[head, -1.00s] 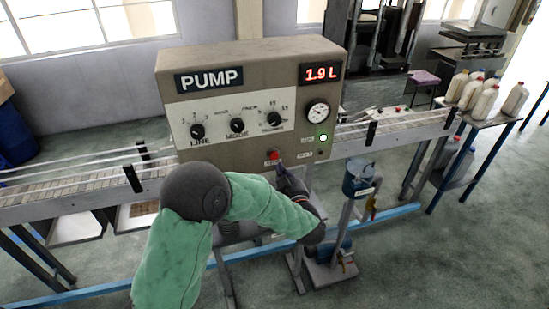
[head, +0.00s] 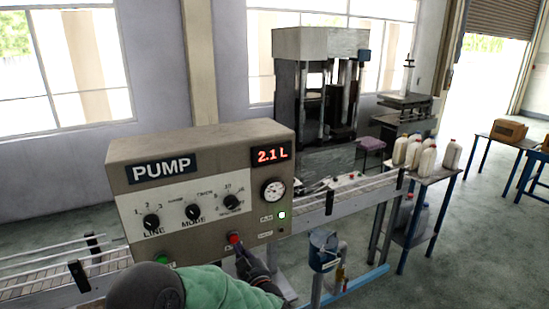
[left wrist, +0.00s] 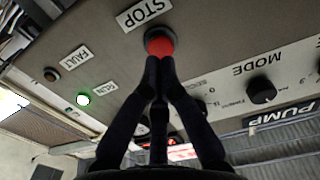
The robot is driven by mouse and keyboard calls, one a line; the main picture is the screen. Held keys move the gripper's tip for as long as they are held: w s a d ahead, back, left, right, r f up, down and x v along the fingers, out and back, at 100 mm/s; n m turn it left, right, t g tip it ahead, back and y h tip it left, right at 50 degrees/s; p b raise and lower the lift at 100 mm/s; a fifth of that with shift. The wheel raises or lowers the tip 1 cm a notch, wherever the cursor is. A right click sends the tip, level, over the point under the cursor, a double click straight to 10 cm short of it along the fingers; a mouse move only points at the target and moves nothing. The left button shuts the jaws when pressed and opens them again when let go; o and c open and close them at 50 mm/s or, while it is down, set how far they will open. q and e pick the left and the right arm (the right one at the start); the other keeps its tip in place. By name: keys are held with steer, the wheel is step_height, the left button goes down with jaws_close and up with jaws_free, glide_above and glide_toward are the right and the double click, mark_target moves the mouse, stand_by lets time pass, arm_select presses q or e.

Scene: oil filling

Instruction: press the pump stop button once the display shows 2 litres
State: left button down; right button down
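The pump panel (head: 200,150) is a beige box on a stand. Its red display (head: 272,155) reads 2.1 L. The red stop button (head: 234,239) is low on the panel's front; the left wrist view shows it (left wrist: 160,42) under a STOP label (left wrist: 143,13). My left gripper (head: 240,248) is right at the button, its fingertips together (left wrist: 159,64) and holding nothing. The tips overlap the button's edge in the wrist view; I cannot tell whether it is pressed in. A green RUN lamp (left wrist: 83,99) is lit. My right gripper is not in view.
A dark FAULT lamp (left wrist: 51,74) sits beside the RUN lamp. A green button (head: 162,259) is low on the panel's left. Behind runs a conveyor (head: 345,194). A blue container (head: 323,247) stands right of the panel, and a table (head: 433,172) with several bottles is further right.

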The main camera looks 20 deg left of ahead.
arm_select(q)
steer(key=shift+x, duration=1.5)
steer(key=shift+s+d, duration=0.1)
steer(key=v, duration=0.9)
steer(key=shift+p, duration=0.4)
